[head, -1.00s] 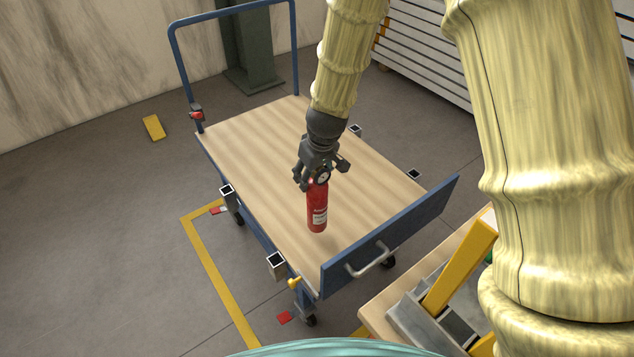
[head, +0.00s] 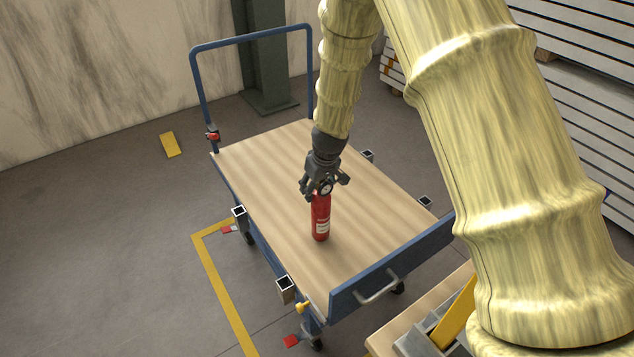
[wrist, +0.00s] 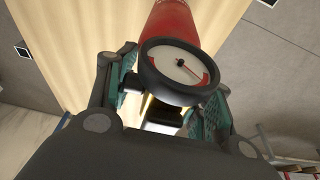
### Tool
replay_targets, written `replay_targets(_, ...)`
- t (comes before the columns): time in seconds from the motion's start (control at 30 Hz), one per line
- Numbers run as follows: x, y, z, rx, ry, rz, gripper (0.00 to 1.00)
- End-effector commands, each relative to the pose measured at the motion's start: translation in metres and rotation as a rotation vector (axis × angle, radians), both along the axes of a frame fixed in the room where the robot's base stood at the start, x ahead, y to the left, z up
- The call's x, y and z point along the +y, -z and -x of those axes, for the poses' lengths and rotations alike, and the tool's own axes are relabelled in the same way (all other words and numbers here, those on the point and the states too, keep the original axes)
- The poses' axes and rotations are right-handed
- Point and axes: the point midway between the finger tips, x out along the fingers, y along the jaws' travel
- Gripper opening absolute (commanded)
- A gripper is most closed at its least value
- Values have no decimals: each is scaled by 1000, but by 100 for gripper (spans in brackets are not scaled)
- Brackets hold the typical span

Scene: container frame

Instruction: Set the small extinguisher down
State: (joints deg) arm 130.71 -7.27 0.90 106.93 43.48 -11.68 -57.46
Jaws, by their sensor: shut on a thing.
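The small extinguisher (head: 321,218) is a red cylinder with a white label and a round gauge at its top. It is upright over the wooden deck of the blue-framed cart (head: 270,160), and its base appears to be at the deck surface; I cannot tell whether it touches. My gripper (head: 322,188) is shut on the extinguisher's top, with the arm coming down from above. In the wrist view the gauge (wrist: 178,68) and red body (wrist: 172,22) show between the fingers. The part gripped is mostly hidden.
The deck around the extinguisher is clear. A blue end panel with a handle (head: 378,288) closes the near side, and a blue push bar (head: 250,42) rises at the far end. Square metal sockets (head: 284,284) line the cart's sides. A wooden surface with a yellow part (head: 455,318) is at lower right.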

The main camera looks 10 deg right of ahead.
Motion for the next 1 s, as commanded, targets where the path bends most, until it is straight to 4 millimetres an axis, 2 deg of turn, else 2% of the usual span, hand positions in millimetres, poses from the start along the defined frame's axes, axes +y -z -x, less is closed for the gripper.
replay_targets(0.17,0,11,-1,-2,0,-1,0)
replay_targets(0.53,0,14,-1,-2,0,-1,0)
replay_targets(0.57,0,16,0,0,0,0,53)
replay_targets(0.67,0,16,0,0,0,0,71)
replay_targets(1.0,0,15,0,0,0,0,73)
